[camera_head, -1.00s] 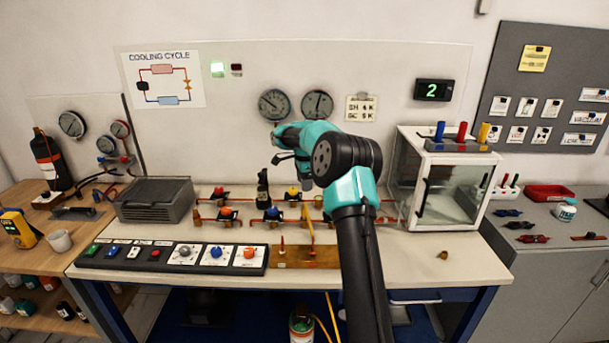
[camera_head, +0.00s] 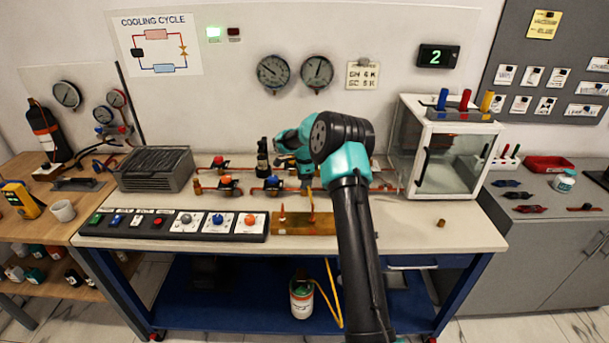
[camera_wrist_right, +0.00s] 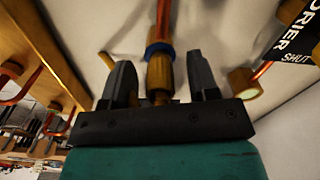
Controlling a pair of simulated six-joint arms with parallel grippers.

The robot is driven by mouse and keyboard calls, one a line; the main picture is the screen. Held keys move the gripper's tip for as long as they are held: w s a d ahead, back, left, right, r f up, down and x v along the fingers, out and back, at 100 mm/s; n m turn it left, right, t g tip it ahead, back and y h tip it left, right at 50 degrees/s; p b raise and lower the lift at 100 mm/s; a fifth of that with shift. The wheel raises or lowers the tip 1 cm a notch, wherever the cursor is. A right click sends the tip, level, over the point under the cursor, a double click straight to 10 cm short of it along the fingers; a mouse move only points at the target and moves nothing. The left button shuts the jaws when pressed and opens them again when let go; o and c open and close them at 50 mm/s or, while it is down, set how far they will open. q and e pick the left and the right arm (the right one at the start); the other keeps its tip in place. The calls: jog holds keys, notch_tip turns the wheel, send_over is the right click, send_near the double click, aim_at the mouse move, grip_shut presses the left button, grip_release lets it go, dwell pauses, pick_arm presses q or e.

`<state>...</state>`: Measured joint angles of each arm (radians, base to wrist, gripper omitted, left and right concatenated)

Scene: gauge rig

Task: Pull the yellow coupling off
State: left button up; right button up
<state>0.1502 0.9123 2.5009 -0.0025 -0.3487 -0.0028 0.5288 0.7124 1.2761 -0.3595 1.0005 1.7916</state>
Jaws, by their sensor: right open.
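My right gripper (camera_head: 306,184) is low over the back of the bench, among the valves and copper pipes. In the right wrist view my open gripper (camera_wrist_right: 159,72) has one finger on each side of a brass-yellow fitting (camera_wrist_right: 160,76). The fitting has a blue ring above it and a reddish pipe beyond. Gaps show between it and both fingers. It may be the yellow coupling; I cannot tell for sure. My left gripper is not in view.
A brass-coloured board (camera_head: 290,225) lies in front of the gripper, with a control panel (camera_head: 170,225) to its left. A clear-doored box (camera_head: 445,160) stands to the right.

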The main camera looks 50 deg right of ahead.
jog(key=shift+c, duration=0.4)
grip_shut()
dwell(0.4)
